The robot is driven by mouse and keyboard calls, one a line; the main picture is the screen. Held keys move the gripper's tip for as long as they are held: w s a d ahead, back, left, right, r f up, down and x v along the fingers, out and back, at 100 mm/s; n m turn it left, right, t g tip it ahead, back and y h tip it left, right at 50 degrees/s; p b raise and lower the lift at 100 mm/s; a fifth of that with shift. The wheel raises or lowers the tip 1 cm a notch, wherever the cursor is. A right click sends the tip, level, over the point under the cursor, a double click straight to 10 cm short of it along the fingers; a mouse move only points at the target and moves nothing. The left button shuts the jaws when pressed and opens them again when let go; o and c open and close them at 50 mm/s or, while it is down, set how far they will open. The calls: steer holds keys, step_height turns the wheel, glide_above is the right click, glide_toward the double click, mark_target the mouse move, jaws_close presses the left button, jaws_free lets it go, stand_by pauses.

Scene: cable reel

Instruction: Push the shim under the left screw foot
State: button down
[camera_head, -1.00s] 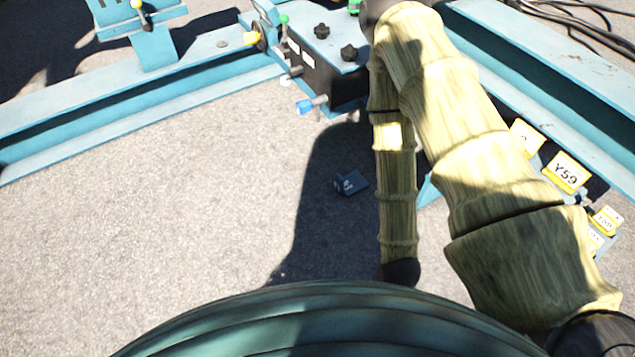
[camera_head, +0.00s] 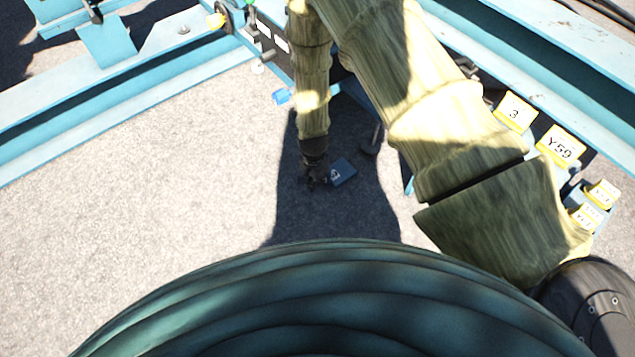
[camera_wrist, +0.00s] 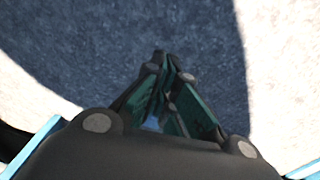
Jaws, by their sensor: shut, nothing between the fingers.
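The shim, a small dark blue block with a pale marking (camera_head: 343,172), lies on the shaded ground in the head view. A dark screw foot with a thin stem and round pad (camera_head: 372,143) stands up and to the right of it, a short gap away, partly hidden by my arm. My gripper (camera_head: 313,184) points down near the ground at the shim's left side; I cannot tell if it touches. In the wrist view my gripper's fingertips (camera_wrist: 172,65) are together and empty, with bare ground ahead. I cannot make out the shim there.
Light blue steel beams (camera_head: 120,108) run along the left and top right. Open ground (camera_head: 150,200) lies to the left.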

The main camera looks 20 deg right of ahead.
mark_target(308, 193)
steer(key=shift+m, duration=0.8)
steer(key=w+f+b, duration=0.1)
steer(key=f, duration=0.2)
steer(key=w+a+f+b, duration=0.1)
steer(key=f+b, duration=0.1)
steer(key=f, duration=0.1)
steer(key=w+f+b, duration=0.1)
steer(key=f+b, duration=0.1)
steer(key=f, duration=0.1)
steer(key=shift+w+a+f, duration=0.2)
steer(key=shift+w+f, duration=0.1)
steer(key=shift+w, duration=0.05)
steer(key=shift+w+d+b, duration=0.2)
steer(key=shift+d+b, duration=0.25)
steer(key=shift+d, duration=0.1)
steer(key=shift+w+d+b, duration=0.2)
steer(key=shift+d+b, duration=0.2)
steer(key=shift+d, duration=0.1)
steer(key=shift+w+d+r+b, duration=0.15)
steer(key=shift+d+b, duration=0.05)
steer(key=shift+d, duration=0.2)
steer(key=shift+w+d+r+b, duration=0.1)
steer(key=shift+w+d+b, duration=0.05)
steer(key=shift+d, duration=0.25)
